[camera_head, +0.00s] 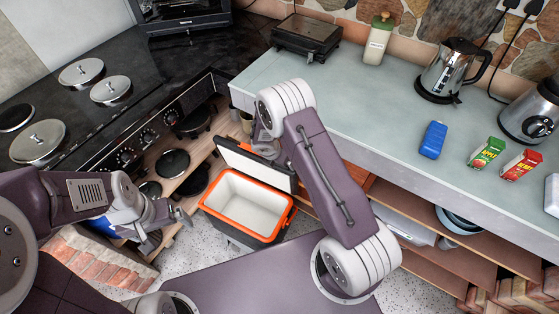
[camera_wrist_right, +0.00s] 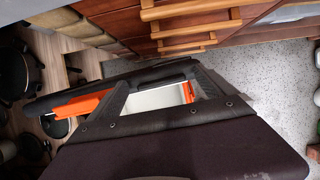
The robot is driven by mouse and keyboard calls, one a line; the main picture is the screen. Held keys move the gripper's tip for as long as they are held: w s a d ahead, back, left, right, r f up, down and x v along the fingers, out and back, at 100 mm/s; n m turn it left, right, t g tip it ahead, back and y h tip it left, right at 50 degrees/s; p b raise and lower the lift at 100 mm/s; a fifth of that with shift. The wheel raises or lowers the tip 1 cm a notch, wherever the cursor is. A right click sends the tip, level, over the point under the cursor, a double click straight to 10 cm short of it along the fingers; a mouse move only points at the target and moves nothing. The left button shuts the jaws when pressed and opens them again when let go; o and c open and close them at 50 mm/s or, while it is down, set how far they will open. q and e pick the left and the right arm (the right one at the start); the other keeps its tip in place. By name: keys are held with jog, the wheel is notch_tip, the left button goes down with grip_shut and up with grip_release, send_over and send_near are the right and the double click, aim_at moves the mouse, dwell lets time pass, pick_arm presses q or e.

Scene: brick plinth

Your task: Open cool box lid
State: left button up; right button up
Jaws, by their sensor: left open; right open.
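The cool box (camera_head: 240,232) stands on the floor with a dark body, an orange rim and a white, empty-looking inside. Its dark lid (camera_head: 262,170) is raised along the far side, tilted up off the rim. The orange rim and the dark lid (camera_wrist_right: 100,86) also show in the right wrist view. My right arm reaches over the box's far right; in the head view its gripper is mostly hidden by the arm, close to the lid. In the right wrist view my right gripper (camera_wrist_right: 165,88) is open. My left gripper (camera_head: 166,222) is open and empty, left of the box.
A counter behind holds a kettle (camera_head: 452,70), a bottle (camera_head: 377,42), a blue container (camera_head: 433,139) and two cartons. A stove (camera_head: 95,125) with lidded pans is at left. Wooden drawers (camera_wrist_right: 180,20) border the box's far side. Speckled floor is clear near the box.

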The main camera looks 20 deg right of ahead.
jog(key=p+v, duration=0.1)
jog(key=v, duration=0.7)
